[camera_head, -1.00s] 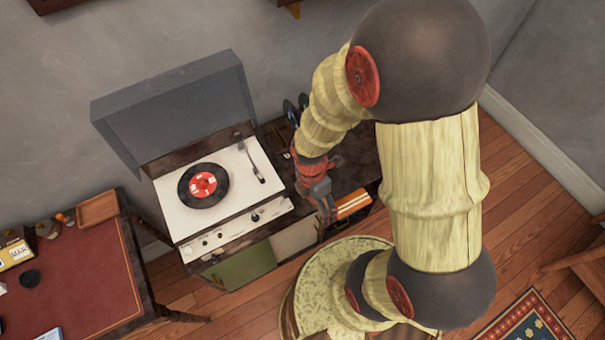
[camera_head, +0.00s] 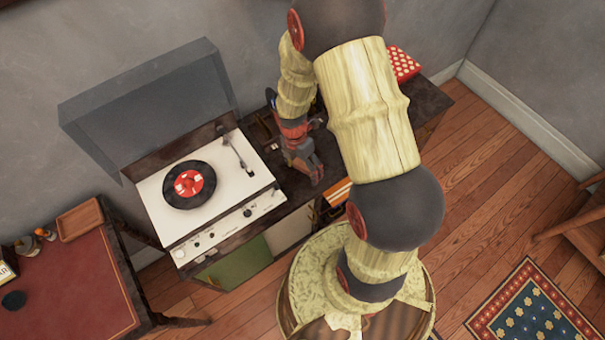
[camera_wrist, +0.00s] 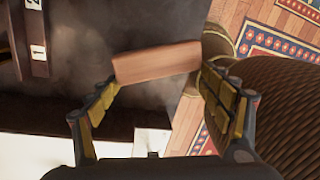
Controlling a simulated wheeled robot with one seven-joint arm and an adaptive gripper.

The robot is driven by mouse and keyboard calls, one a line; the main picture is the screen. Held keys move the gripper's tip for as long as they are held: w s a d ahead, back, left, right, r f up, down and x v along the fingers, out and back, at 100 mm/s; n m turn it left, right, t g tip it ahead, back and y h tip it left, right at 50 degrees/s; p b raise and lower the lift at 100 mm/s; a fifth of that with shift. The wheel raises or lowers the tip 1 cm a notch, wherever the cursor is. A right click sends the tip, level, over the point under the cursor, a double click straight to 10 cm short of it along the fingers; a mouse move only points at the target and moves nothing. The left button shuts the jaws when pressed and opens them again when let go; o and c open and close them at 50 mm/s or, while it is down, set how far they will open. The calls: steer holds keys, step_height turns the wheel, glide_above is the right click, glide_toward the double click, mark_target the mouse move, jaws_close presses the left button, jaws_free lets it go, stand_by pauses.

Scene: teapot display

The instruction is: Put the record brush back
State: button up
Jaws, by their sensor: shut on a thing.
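My gripper (camera_wrist: 160,92) is shut on a reddish-brown wooden block, the record brush (camera_wrist: 157,62), in the wrist view. The brush spans the gap between the two fingers. In the head view my gripper (camera_head: 314,174) hangs over the dark cabinet top, right of the record player (camera_head: 225,190). The brush cannot be made out there.
The record player carries a black record with a red label (camera_head: 188,184), and its lid (camera_head: 150,95) stands open behind. An orange-and-white striped item (camera_head: 338,192) is close to my gripper. A red dotted box (camera_head: 401,64) stands at the cabinet's far right. Dark cabinet top shows between.

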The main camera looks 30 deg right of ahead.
mark_target(302, 171)
steer(key=shift+w+d+f, duration=0.15)
steer(key=shift+w+f, duration=0.1)
steer(key=shift+f, duration=0.2)
steer(key=shift+w+d+f+b, duration=0.15)
steer(key=shift+f+b, duration=0.6)
steer(key=shift+f, duration=0.85)
steer(key=shift+f, duration=0.1)
steer(key=o, duration=1.8)
